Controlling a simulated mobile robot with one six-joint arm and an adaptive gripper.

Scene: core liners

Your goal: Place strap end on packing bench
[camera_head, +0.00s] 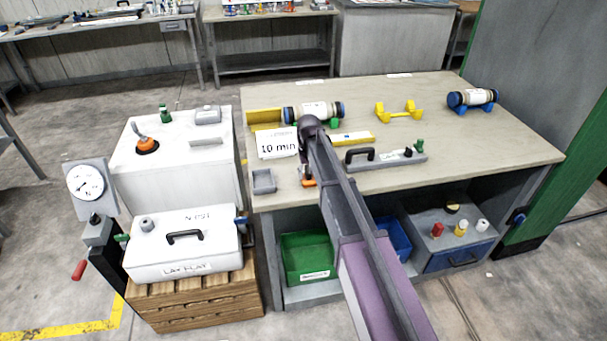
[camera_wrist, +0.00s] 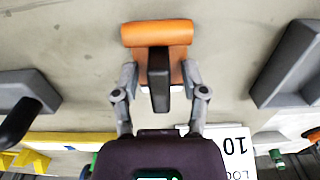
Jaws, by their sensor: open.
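The strap end, an orange piece with a rounded orange bar (camera_wrist: 157,33) and a dark upright tab (camera_wrist: 158,72), is on the bare top of the packing bench (camera_head: 490,135). In the head view only a small orange part (camera_head: 309,183) shows near the bench's front edge. My gripper (camera_wrist: 160,78) is open, with one grey finger on each side of the orange piece and tab. I cannot tell whether the fingers touch it. My arm hides most of the gripper in the head view.
A small grey tray (camera_head: 264,181) lies left of the gripper and a grey block with a black handle (camera_head: 385,157) right of it. Capped cylinders (camera_head: 314,112) and a yellow cradle (camera_head: 398,111) are farther back.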

